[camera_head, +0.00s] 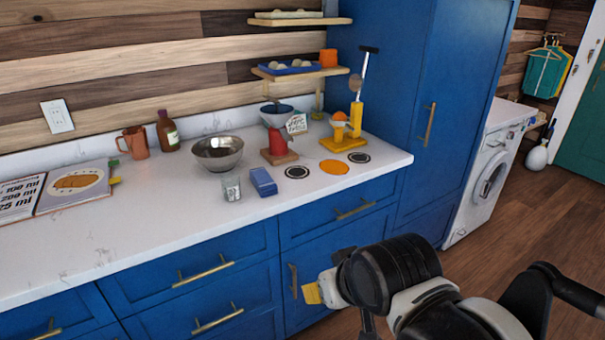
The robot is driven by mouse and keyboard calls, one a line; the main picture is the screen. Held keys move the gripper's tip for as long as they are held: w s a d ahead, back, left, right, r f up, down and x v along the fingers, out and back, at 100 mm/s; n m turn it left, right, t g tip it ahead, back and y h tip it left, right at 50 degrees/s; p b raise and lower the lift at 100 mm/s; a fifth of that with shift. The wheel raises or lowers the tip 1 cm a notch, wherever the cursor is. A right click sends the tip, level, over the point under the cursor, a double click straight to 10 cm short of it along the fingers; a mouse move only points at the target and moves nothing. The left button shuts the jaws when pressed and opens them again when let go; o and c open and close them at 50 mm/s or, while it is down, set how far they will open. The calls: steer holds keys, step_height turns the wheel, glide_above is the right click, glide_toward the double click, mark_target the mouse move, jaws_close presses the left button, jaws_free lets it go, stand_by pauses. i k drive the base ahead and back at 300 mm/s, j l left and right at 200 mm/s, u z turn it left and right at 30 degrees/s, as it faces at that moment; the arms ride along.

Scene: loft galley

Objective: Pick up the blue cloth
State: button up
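A small blue folded block (263,182), which looks like the blue cloth, lies on the white counter (160,235) near its front edge, just right of a clear glass (231,187). Its top and front faces show, and nothing covers it. My gripper (322,291) is low at the bottom right, in front of the blue cabinet doors and below the counter top. It is well apart from the cloth. A yellow piece shows at its tip. I cannot tell whether its fingers are open or shut.
A steel bowl (218,152), a red object on a wooden base (278,146) and an orange disc (334,167) stand or lie around the cloth. A yellow stand (347,135) is farther right. Cabinet handles (355,209) stick out below.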

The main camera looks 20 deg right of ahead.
mark_target(266, 187)
steer(key=i+l+u, duration=0.2)
steer(key=i+u, duration=0.25)
steer(key=i+l+u, duration=0.3)
steer(key=u, duration=0.2)
steer(key=i+l+u, duration=0.25)
steer(key=l+u, duration=0.2)
